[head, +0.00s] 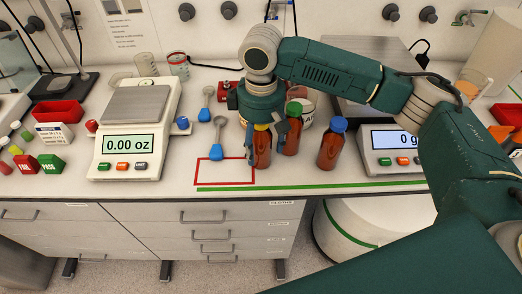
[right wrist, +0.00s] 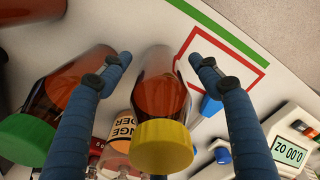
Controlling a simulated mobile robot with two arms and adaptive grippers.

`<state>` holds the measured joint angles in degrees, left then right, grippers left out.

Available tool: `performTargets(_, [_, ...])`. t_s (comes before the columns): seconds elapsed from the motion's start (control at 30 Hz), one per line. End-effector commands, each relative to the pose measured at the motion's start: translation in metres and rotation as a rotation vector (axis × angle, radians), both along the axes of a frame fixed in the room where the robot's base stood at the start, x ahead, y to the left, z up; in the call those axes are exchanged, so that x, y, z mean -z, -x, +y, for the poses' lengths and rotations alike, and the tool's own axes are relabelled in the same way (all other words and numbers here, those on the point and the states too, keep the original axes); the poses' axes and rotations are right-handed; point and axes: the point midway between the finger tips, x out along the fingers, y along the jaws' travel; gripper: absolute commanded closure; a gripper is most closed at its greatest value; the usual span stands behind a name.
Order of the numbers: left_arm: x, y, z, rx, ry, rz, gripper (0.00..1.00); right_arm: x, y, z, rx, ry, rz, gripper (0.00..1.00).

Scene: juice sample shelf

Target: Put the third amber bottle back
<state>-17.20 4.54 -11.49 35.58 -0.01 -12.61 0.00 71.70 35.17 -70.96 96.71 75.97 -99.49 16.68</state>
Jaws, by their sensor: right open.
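Three amber bottles stand on the counter: a yellow-capped one (head: 262,153), a green-capped one (head: 292,137) and a blue-capped one (head: 331,149). My right gripper (head: 266,150) is open, with its fingers on either side of the yellow-capped bottle. In the right wrist view this bottle (right wrist: 160,90) lies between the two blue fingers (right wrist: 160,60), with visible gaps. The green-capped bottle (right wrist: 65,95) is just outside the left finger there. A red outlined rectangle (head: 196,172) is marked on the counter, left of the yellow-capped bottle. My left gripper is not in view.
A scale reading 0.00 oz (head: 130,143) stands left, another scale (head: 393,141) right. Blue scoops (head: 216,151) lie behind the rectangle. A labelled orange powder jar (right wrist: 122,128) is close behind the bottles. A green line (head: 225,189) runs along the counter's front.

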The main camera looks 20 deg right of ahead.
Motion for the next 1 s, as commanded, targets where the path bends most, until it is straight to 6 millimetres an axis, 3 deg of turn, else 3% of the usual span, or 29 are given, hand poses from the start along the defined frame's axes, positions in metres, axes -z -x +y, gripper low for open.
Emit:
performTargets(0.2, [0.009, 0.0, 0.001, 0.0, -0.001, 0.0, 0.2, -0.048, -0.001, 0.001, -0.001, -0.003, -0.004, 0.37])
performTargets(0.4, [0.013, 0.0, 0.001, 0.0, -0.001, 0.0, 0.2, -0.081, -0.001, 0.001, 0.0, -0.001, -0.002, 0.37])
performTargets(0.6, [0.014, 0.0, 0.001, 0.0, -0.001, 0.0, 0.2, -0.092, 0.0, 0.0, 0.001, 0.0, 0.0, 0.37])
performTargets(1.0, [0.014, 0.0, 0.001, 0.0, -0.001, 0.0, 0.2, -0.093, 0.0, 0.0, 0.001, -0.001, 0.001, 0.37])
